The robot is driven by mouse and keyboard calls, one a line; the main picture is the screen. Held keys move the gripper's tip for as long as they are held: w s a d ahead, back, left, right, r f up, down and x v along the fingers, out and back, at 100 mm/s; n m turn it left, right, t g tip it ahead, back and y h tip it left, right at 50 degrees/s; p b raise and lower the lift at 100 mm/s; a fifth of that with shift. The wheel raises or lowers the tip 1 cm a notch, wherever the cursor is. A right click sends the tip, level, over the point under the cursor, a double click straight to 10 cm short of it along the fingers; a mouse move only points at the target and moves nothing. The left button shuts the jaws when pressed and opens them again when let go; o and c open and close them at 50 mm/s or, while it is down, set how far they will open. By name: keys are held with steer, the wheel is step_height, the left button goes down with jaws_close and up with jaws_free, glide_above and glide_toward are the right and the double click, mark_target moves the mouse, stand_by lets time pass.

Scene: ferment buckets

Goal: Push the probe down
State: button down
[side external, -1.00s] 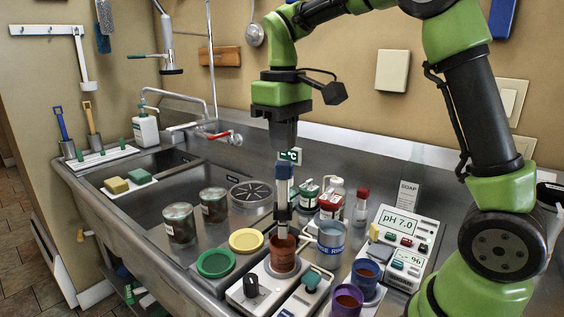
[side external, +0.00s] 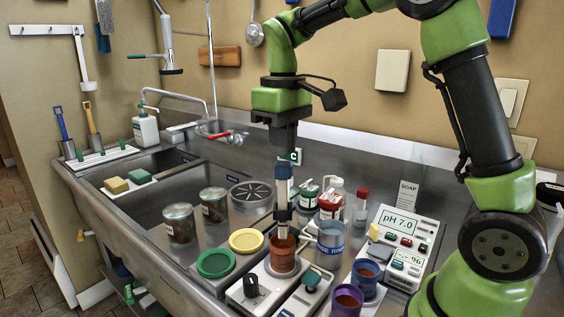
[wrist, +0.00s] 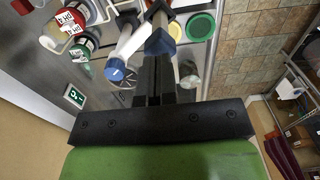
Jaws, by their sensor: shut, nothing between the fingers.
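The probe (side external: 284,190) is an upright white tube with a blue cap, in the side external view. Its lower end passes a dark clamp and goes into a brown beaker (side external: 283,258). My gripper (side external: 285,154) is shut and empty, pointing down right over the blue cap. Its fingertips are at the cap; I cannot tell whether they touch. In the wrist view my dark fingers (wrist: 156,62) overlap a blue block just beyond the tips, and much of what lies below is hidden.
A pH meter (side external: 396,240) showing 7.0 stands at right. Green (side external: 216,262) and yellow (side external: 246,240) lids lie left. Red-topped containers (side external: 331,203) stand behind.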

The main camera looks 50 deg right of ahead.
mark_target(283, 179)
steer(key=shift+f, duration=3.4)
steer(key=shift+r, duration=2.5)
